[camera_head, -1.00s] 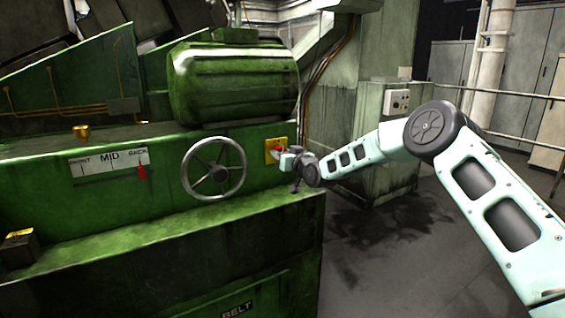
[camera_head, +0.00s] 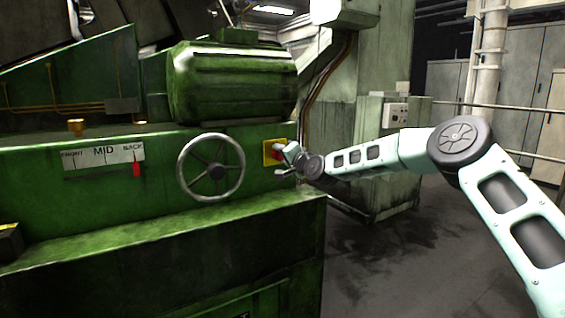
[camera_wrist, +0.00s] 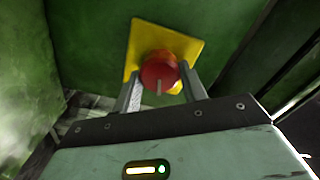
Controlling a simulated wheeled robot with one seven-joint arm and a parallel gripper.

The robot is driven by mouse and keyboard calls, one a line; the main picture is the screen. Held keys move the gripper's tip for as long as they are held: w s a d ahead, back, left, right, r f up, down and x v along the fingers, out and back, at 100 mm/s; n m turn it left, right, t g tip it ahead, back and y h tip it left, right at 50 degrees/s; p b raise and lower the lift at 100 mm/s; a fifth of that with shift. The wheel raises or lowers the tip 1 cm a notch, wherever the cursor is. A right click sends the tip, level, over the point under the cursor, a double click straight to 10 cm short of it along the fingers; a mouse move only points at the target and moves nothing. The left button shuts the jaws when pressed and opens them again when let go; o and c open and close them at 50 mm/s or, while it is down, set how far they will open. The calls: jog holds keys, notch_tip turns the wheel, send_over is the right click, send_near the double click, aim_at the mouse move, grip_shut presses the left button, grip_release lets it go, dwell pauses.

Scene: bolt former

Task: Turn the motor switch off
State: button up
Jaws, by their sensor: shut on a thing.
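The motor switch is a round red knob (camera_wrist: 158,69) with a pale line on its face, on a yellow plate (camera_wrist: 143,35) fixed to the green machine. In the wrist view the plate looks tilted and the pale line points toward the bottom of the picture. My gripper (camera_wrist: 162,84) has one finger on each side of the knob and is shut on it. In the head view the yellow plate (camera_head: 267,153) is right of the handwheel, and my gripper (camera_head: 283,151) covers part of the knob (camera_head: 278,150).
A handwheel (camera_head: 211,167) is close left of the switch. A position scale (camera_head: 104,155) with a red pointer (camera_head: 136,169) is farther left. A green motor (camera_head: 233,82) sits above. A grey control box (camera_head: 396,115) stands behind my arm. The floor at right is clear.

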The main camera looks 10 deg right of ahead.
jog(key=shift+f+m+b, duration=0.1)
jog(key=shift+m+b, duration=0.75)
jog(key=shift+m, duration=0.65)
jog(key=o, duration=1)
jog(key=shift+s+d, duration=0.1)
jog(key=v, duration=1.7)
jog(key=shift+s+b, duration=0.1)
jog(key=shift+b, duration=0.3)
